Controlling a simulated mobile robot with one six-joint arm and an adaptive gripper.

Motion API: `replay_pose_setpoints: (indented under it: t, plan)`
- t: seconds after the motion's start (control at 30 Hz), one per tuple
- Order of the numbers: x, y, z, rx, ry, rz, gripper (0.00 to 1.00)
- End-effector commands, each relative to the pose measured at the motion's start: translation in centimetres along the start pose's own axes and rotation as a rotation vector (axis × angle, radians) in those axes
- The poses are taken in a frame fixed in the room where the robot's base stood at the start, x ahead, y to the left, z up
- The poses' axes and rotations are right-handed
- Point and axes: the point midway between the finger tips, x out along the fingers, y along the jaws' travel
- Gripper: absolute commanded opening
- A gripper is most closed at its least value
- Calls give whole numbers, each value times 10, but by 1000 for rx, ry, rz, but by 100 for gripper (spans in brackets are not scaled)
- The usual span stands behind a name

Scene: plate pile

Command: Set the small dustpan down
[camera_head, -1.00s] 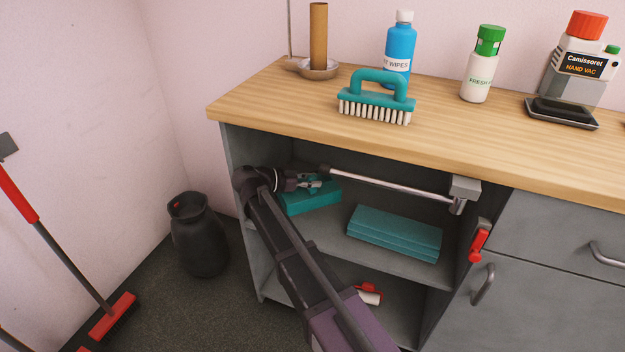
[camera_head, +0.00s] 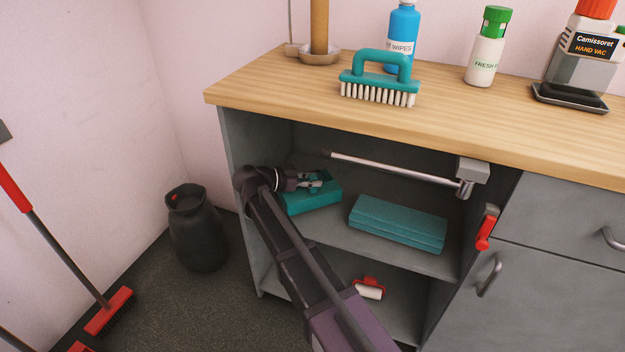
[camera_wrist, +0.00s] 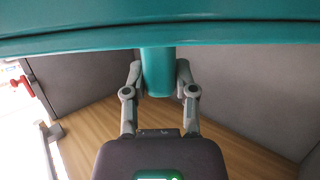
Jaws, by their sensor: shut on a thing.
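The small dustpan (camera_head: 318,199) is teal and sits inside the open upper cabinet compartment, at its left side. My gripper (camera_head: 313,179) is at its near upper edge, partly dark against the cabinet interior. In the wrist view, my gripper (camera_wrist: 160,84) is shut on the dustpan's teal handle, one finger on each side. The dustpan's wide teal body (camera_wrist: 240,30) spans the top of that view. In the head view it is low, close to the shelf (camera_head: 345,236); I cannot tell whether it touches.
A folded teal cloth stack (camera_head: 398,222) lies on the shelf to the right. A metal rod (camera_head: 395,168) crosses the opening above. A teal brush (camera_head: 378,82) stands on the wooden counter (camera_head: 270,88). A black bin (camera_head: 196,228) stands left of the cabinet.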

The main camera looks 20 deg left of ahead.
Motion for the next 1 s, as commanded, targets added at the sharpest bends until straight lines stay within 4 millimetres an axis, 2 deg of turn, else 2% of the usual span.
replay_pose_setpoints:
  t: [0.93,0.97,1.0]
  plan:
    - [5,0,11,1,1,2,0]
    - [5,0,11,1,1,2,39]
    - [5,0,10,1,1,2,51]
